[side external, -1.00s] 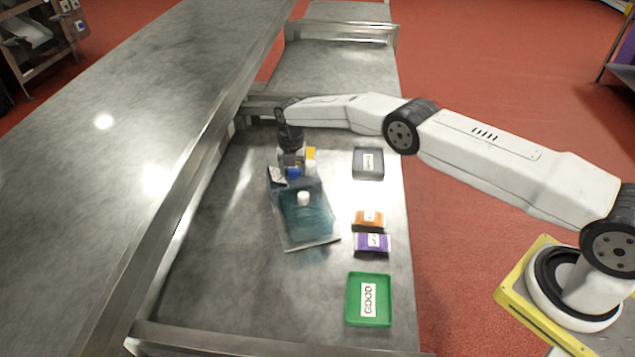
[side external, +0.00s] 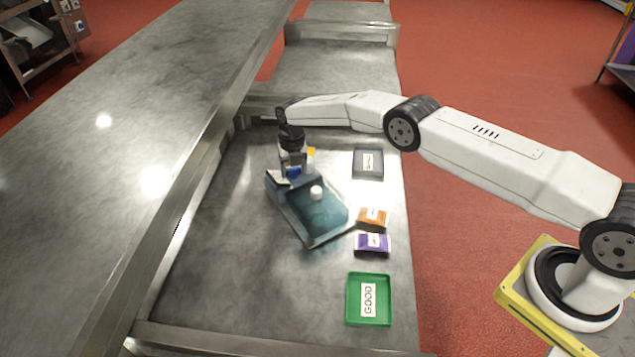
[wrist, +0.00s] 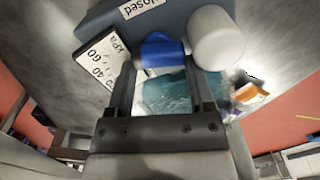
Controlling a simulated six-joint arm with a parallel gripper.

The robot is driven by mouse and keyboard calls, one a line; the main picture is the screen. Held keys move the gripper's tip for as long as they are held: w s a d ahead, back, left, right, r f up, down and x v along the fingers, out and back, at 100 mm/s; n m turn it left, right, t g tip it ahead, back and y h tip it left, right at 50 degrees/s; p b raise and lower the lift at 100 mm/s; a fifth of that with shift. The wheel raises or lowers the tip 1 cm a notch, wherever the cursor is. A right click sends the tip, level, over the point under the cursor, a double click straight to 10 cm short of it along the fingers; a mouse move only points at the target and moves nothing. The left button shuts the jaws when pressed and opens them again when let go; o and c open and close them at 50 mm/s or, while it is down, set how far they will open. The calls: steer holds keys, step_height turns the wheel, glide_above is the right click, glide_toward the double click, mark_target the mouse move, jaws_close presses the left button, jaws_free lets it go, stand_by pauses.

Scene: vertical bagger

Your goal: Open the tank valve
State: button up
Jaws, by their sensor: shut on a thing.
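The tank (side external: 310,217) is a teal, see-through box lying on the steel table at an angle, with a white cap (side external: 316,192) on top. A blue valve knob (side external: 293,172) is at its far end, with a white gauge (side external: 277,179) beside it. My gripper (side external: 293,167) is above this end, with its jaws around the blue knob. In the wrist view the blue knob (wrist: 163,53) sits between the fingers. The gauge (wrist: 97,62) there shows "kPa" numbers, and a label (wrist: 140,8) reads "losed", its start cut off. The fingertips are partly hidden in the side view.
An orange packet (side external: 373,218) and a purple packet (side external: 373,244) lie close to the tank's right. A grey tray (side external: 368,163) lies farther back, and a green "GOOD" tray (side external: 387,300) nearer. The table left of the tank is clear, bounded by a raised steel counter (side external: 120,160).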

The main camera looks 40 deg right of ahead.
mark_target(295, 176)
steer(key=shift+s+d+f, duration=0.1)
steer(key=shift+s+f, duration=0.15)
steer(key=shift+f, duration=0.1)
steer(key=shift+d+n, duration=0.1)
steer(key=shift+n, duration=1.2)
steer(key=o, duration=1.1)
steer(key=shift+o, duration=0.2)
steer(key=shift+w+r, duration=0.2)
steer(key=shift+r, duration=2.6)
steer(key=shift+r, duration=0.15)
step_height(295, 176, up, 8)
steer(key=shift+f, duration=0.25)
